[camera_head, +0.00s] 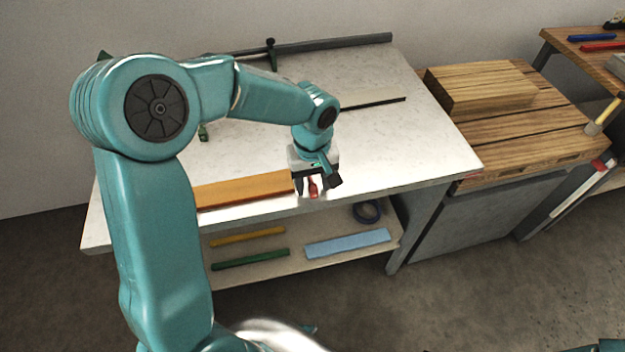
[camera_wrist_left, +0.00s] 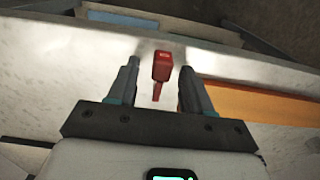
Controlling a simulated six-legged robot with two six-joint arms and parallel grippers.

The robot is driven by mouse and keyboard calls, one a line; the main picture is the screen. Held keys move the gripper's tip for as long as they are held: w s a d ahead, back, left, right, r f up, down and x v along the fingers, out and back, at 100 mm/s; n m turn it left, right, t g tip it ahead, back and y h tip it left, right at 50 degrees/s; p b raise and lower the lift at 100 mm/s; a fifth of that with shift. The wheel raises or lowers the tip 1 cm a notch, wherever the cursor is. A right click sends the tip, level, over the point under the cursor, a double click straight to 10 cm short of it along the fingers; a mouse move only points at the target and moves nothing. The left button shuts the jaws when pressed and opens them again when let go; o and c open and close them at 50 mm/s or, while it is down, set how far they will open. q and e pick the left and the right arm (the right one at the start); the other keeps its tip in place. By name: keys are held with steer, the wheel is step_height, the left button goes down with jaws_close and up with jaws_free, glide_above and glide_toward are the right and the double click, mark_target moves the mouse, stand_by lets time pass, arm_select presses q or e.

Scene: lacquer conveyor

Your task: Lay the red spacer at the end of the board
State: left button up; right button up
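The red spacer (camera_head: 313,186) is near the front edge of the white table, just right of the orange board's (camera_head: 243,190) right end. In the left wrist view the spacer (camera_wrist_left: 162,67) shows between my fingertips, with a gap visible on each side. My left gripper (camera_head: 318,184) is open, pointing down over it. In the left wrist view my left gripper (camera_wrist_left: 160,72) has its fingers apart, and the board (camera_wrist_left: 265,103) lies to the right. The gripper partly hides the spacer in the head view.
The white table (camera_head: 400,145) has a dark strip (camera_head: 373,99) and a grey rail (camera_head: 335,43) toward the back. Its lower shelf holds a blue bar (camera_head: 347,243), a green bar and a yellow bar. A wooden block (camera_head: 480,88) sits on a bench to the right.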

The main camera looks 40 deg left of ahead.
arm_select(q)
step_height(320, 180, up, 16)
steer(key=p, duration=0.1)
steer(key=shift+r, duration=0.15)
stand_by(0.4)
stand_by(0.4)
